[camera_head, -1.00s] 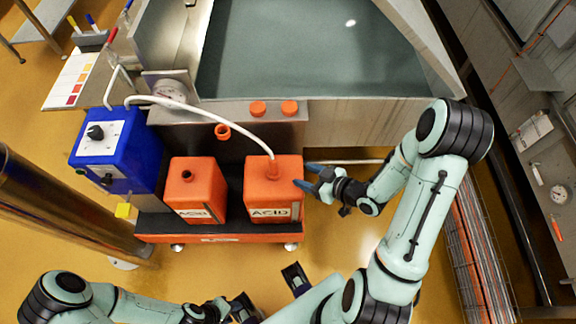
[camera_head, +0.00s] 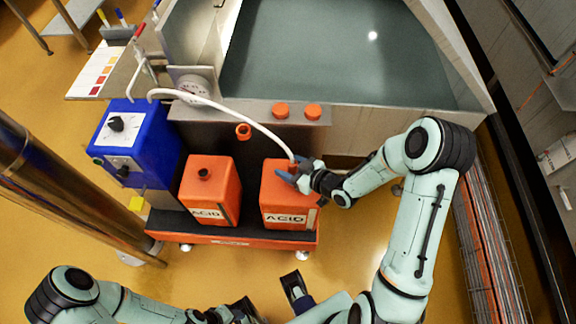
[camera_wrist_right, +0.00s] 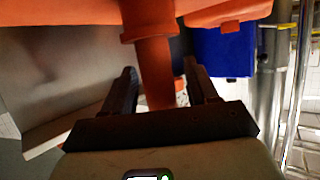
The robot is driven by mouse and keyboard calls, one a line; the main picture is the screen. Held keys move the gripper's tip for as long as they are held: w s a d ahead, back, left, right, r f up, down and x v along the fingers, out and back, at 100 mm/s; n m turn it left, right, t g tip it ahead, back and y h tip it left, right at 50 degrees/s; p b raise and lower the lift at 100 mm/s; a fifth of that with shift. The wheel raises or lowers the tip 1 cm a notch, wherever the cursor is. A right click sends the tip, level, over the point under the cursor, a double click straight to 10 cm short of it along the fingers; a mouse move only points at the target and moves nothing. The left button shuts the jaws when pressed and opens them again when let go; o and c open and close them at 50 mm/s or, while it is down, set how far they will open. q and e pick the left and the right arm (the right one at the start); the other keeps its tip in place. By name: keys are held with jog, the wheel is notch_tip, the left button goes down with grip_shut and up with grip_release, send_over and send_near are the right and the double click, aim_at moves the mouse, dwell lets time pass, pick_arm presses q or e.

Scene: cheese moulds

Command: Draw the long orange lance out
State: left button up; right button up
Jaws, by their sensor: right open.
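Two orange canisters marked ACID stand side by side on a low cart, a left one (camera_head: 211,188) and a right one (camera_head: 284,212). The orange lance stands in the top of the right canister, its head joined to a white hose (camera_head: 237,111). My right gripper (camera_head: 291,173) is at the lance over that canister. In the right wrist view the lance (camera_wrist_right: 155,72) shows as an orange rod with a collar, between the open fingers (camera_wrist_right: 161,70); contact is not clear. The lance's lower end is hidden. My left gripper (camera_head: 240,311) is low in the head view, its jaws unclear.
The blue pump box (camera_head: 131,147) stands left of the canisters. The steel vat (camera_head: 335,60) is behind the cart (camera_head: 225,238), with orange caps (camera_head: 281,111) on its ledge. A metal column (camera_head: 72,190) rises at left. Floor in front of the cart is open.

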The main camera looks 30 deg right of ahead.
jog(key=shift+w+a+f, duration=0.15)
jog(key=shift+w, duration=0.1)
